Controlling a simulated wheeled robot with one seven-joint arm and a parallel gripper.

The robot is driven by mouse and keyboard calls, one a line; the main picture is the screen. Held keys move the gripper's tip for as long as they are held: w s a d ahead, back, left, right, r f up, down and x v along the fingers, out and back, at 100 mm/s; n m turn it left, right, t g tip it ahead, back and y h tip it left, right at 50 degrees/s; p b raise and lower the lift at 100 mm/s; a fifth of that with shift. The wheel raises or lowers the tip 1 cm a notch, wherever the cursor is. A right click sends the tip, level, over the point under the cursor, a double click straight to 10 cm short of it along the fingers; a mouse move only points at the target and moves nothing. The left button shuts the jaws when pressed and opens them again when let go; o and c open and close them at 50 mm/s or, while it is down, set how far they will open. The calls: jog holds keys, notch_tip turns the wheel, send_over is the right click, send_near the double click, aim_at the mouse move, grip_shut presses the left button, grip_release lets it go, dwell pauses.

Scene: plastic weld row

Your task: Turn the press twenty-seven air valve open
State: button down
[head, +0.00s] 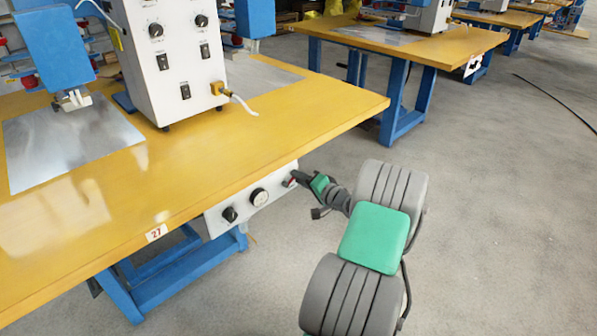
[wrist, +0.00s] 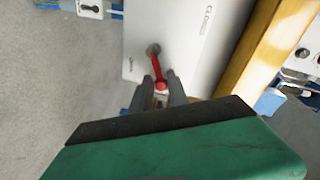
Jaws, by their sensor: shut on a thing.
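The air valve is a red lever (wrist: 157,70) on a grey round pivot, mounted on a white panel (wrist: 190,35). In the wrist view the lever runs from the pivot down to its rounded red end, between my gripper's two dark fingers (wrist: 161,82). My gripper (head: 296,178) is shut on the lever's end. In the head view the panel (head: 213,222) hangs under the front edge of the table marked 27 (head: 155,233). Only a small bit of red shows there, largely hidden by my gripper.
A black knob (head: 229,214) and a round gauge (head: 259,197) sit on the same panel, left of the valve. The yellow tabletop (head: 200,165) overhangs close above. A white press cabinet (head: 170,60) stands on it. Open grey floor (head: 480,220) lies to the right.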

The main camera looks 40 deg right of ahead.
jog(key=shift+d+f+m+y+p, duration=0.2)
jog(key=shift+f+m+p, duration=0.25)
jog(key=shift+m, duration=0.45)
jog(key=shift+d+f+m+y+p, duration=0.1)
jog(key=shift+f+m+y+p, duration=0.35)
jog(key=shift+m, duration=0.45)
jog(key=c, duration=1.5)
grip_release()
jog(key=shift+r, duration=0.1)
jog(key=s, duration=0.2)
jog(key=s+r+p, duration=0.1)
jog(key=s, duration=0.2)
jog(key=s+p, duration=0.1)
jog(key=s, duration=0.1)
jog(key=shift+s+r, duration=0.2)
jog(key=shift+s, duration=0.15)
